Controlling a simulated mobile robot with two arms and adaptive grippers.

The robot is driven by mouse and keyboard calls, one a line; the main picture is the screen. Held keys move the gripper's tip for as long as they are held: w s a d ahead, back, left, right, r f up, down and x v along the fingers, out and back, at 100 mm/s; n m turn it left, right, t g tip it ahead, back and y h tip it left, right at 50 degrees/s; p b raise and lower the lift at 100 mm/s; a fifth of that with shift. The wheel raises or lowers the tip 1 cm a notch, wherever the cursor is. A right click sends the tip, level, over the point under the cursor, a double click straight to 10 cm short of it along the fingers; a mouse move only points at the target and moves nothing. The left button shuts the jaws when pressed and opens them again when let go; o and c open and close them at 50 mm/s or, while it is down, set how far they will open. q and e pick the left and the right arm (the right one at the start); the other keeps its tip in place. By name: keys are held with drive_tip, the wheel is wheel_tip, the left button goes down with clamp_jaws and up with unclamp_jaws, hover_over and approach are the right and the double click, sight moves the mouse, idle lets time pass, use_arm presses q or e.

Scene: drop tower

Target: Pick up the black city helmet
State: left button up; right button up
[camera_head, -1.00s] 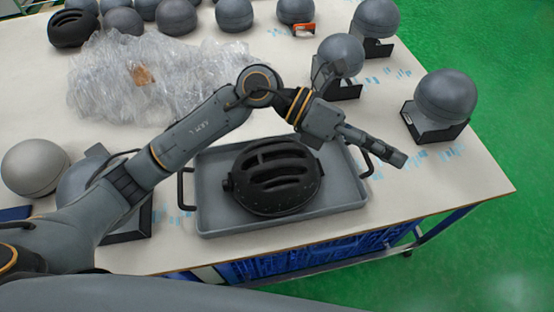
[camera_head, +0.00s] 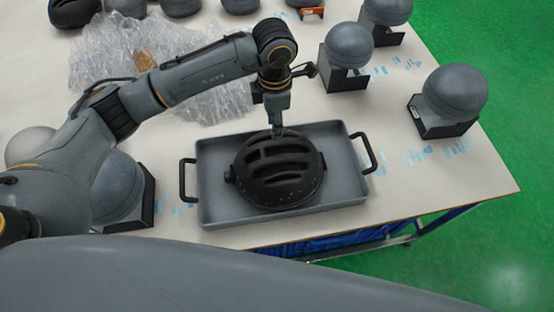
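The black city helmet (camera_head: 278,176) lies in a grey tray (camera_head: 345,194) with black handles, its vented shell facing up. My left gripper (camera_head: 277,132) points straight down at the helmet's far rim. Its fingertips are at or just above the shell; I cannot tell whether they touch it. The fingers are seen edge-on and small, so their opening does not show. My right gripper is not in view.
Grey headforms on dark stands stand right of the tray (camera_head: 447,100) and behind it (camera_head: 346,55). Another headform (camera_head: 117,188) stands left, partly behind my arm. Crumpled clear plastic (camera_head: 115,60) lies at the back left. The table's front edge is close to the tray.

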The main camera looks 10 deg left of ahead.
sight(274, 142)
use_arm(q)
drive_tip(key=shift+f, duration=0.35)
drive_tip(key=f+p, duration=0.1)
drive_tip(key=f, duration=0.2)
drive_tip(key=f+p, duration=0.1)
drive_tip(key=shift+s+a+f+p, duration=0.15)
drive_tip(key=shift+s+f+p, duration=0.2)
drive_tip(key=shift+f, duration=0.35)
clamp_jaws()
drive_tip(key=shift+w, duration=0.1)
